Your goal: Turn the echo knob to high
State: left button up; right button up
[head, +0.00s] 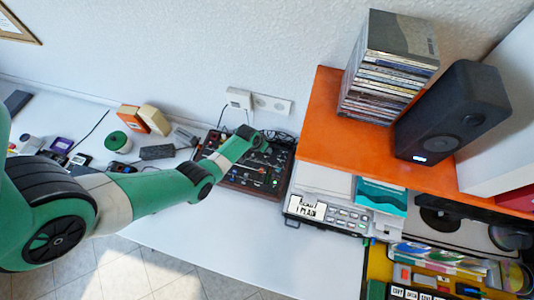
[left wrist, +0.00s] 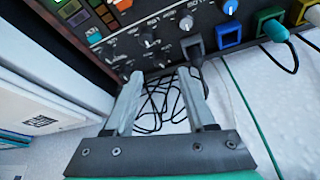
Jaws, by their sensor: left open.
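A dark console (head: 247,183) with knobs and coloured controls lies on the white table in the head view, left of the orange shelf. My left arm reaches over it, and my left gripper (head: 268,147) is at its far edge. In the left wrist view the gripper (left wrist: 159,72) is open and empty, its fingertips near the edge of the console's knob panel (left wrist: 120,32). Pale-topped knobs (left wrist: 187,22) and dark knobs (left wrist: 147,40) sit just beyond the fingertips. The panel labels are upside down and too small to read, so I cannot tell which knob is echo. My right gripper is out of view.
Black cables (left wrist: 152,105) lie tangled below the fingers. Plugs, one blue (left wrist: 228,35) and one green, stick out of the console's edge. The orange shelf (head: 312,120), with a stack of disc cases (head: 385,85) and a speaker (head: 453,118), stands close on the right.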

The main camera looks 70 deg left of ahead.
pick_arm(q)
jog(key=b+x, duration=0.3)
jog(key=x, duration=0.2)
jog(key=shift+w+a+f, duration=0.1)
jog(key=shift+w+f, duration=0.05)
jog(key=shift+f, duration=0.2)
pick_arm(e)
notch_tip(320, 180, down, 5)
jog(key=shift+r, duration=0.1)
pick_arm(q)
jog(key=shift+c, duration=0.3)
grip_shut()
